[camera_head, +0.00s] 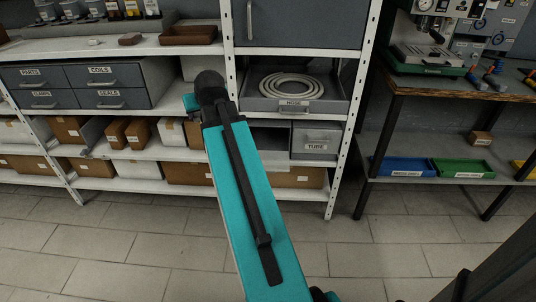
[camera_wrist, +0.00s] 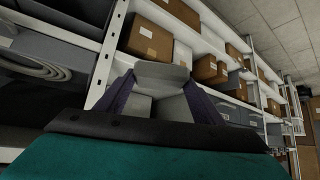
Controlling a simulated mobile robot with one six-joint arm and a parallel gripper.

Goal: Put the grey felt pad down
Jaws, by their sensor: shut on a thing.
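The grey felt pad (camera_wrist: 162,74) shows in the wrist view as a flat pale grey piece held between the dark fingers of my gripper (camera_wrist: 160,86). The gripper is shut on it. Brown boxes and shelf boards appear behind the pad, and it seems held in the air, apart from them. In the head view my teal arm reaches up toward the shelves, and neither the gripper nor the pad can be made out there.
A white shelf rack (camera_head: 340,130) holds a HOSE drawer with a coiled hose (camera_head: 291,86), a TUBE drawer (camera_head: 315,140) and brown boxes (camera_head: 68,130). At right, a workbench (camera_head: 455,90) has blue (camera_head: 402,167) and green (camera_head: 462,168) trays below. The tiled floor in front is clear.

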